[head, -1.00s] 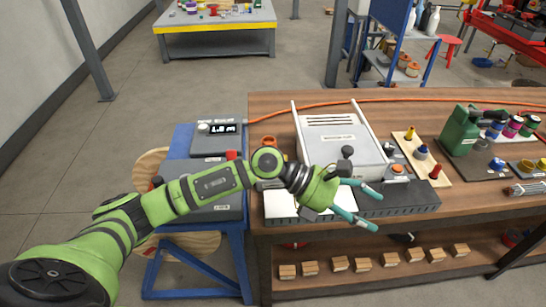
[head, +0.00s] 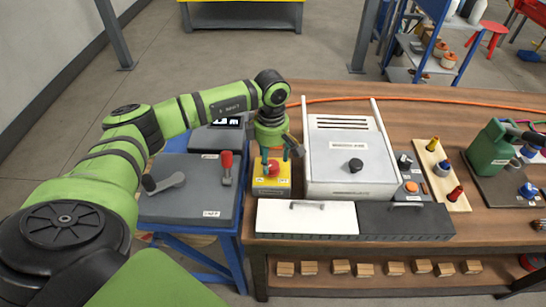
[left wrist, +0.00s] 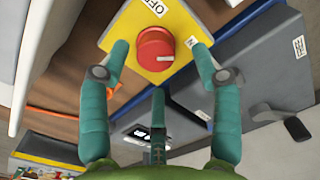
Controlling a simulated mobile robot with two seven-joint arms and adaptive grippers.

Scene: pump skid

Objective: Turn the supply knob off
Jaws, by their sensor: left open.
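A yellow box (head: 268,187) on the bench bears a red round knob (head: 273,168). In the left wrist view the red knob (left wrist: 155,49) has a pale mark on its face, and the yellow box (left wrist: 184,22) carries an OFF label (left wrist: 155,8) and another label, partly cut off, ending in N. My left gripper (head: 274,157) points down over the knob. It is open, with a finger on either side of the knob, and gaps show between fingers and knob in the left wrist view (left wrist: 160,52). My right gripper is out of view.
A grey panel (head: 190,205) with a red-handled lever (head: 227,165) and a grey lever stands left of the yellow box. A white cabinet (head: 335,180) with a black knob (head: 356,165) stands right. A white lid (head: 300,222) lies in front.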

